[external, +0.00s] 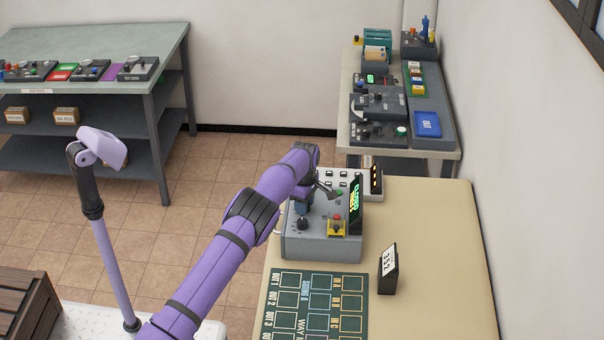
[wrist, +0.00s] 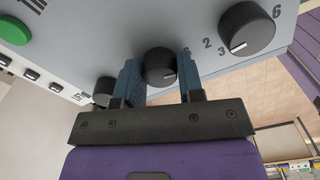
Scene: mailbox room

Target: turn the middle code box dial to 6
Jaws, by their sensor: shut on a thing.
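The code box (external: 318,250) is a grey case on the near beige table, with a lit green screen. In the wrist view, three black dials sit in a row on its face. My gripper (wrist: 160,75) has its two blue fingers on either side of the middle dial (wrist: 160,62) and is shut on it. The left dial (wrist: 105,88) is partly hidden behind a finger.
A red button on a yellow base (external: 337,227) sits on the box near the screen. A dark green mat (external: 312,306) and a small number card (external: 388,268) are on the table in front. A white wall is at the right.

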